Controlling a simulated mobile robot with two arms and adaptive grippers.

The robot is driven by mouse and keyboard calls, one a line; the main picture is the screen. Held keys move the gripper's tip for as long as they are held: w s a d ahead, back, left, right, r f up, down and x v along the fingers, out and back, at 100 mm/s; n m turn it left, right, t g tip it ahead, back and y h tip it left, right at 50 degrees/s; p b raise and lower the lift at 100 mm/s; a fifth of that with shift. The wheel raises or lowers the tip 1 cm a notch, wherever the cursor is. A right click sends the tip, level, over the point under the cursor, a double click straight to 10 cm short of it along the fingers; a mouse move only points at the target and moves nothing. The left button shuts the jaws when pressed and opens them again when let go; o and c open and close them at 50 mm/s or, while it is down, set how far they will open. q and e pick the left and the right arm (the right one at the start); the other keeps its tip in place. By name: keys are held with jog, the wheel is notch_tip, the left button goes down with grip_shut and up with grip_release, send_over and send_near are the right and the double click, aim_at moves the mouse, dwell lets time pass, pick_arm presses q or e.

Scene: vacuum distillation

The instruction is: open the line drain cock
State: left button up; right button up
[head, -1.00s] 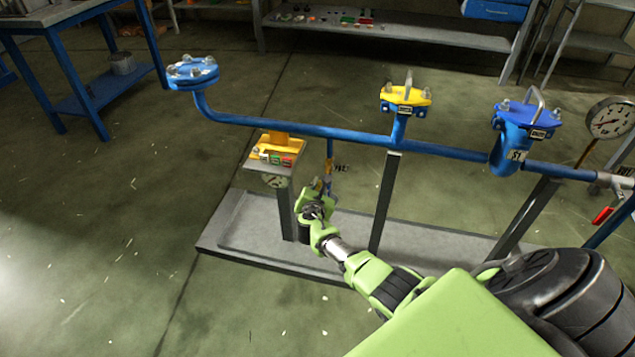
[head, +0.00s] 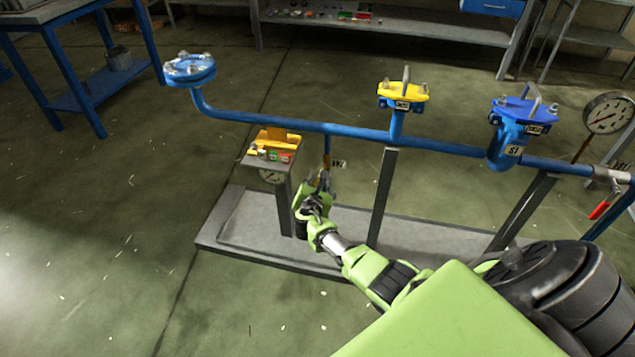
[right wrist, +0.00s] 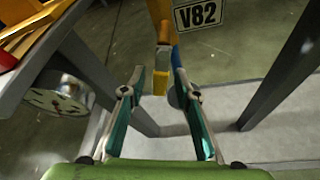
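The drain cock's yellow lever (right wrist: 160,50) hangs down below a short blue drop pipe (head: 327,148) under the long blue line. My right gripper (right wrist: 159,78) is open and empty. In the wrist view the lever's lower end appears between its two fingertips, with gaps at both sides; I cannot tell how far ahead it is. In the head view my right gripper (head: 322,186) is just below the drop pipe and hides part of the cock. My left gripper is not in view.
A grey stand (head: 280,200) with a small tray of coloured parts and a gauge (right wrist: 54,102) is close at the left. A grey post (head: 383,198) is at the right. A grey base tray (head: 440,236) lies below. Open floor is at the left.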

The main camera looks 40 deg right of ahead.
jog(key=v, duration=1.2)
dwell(0.5)
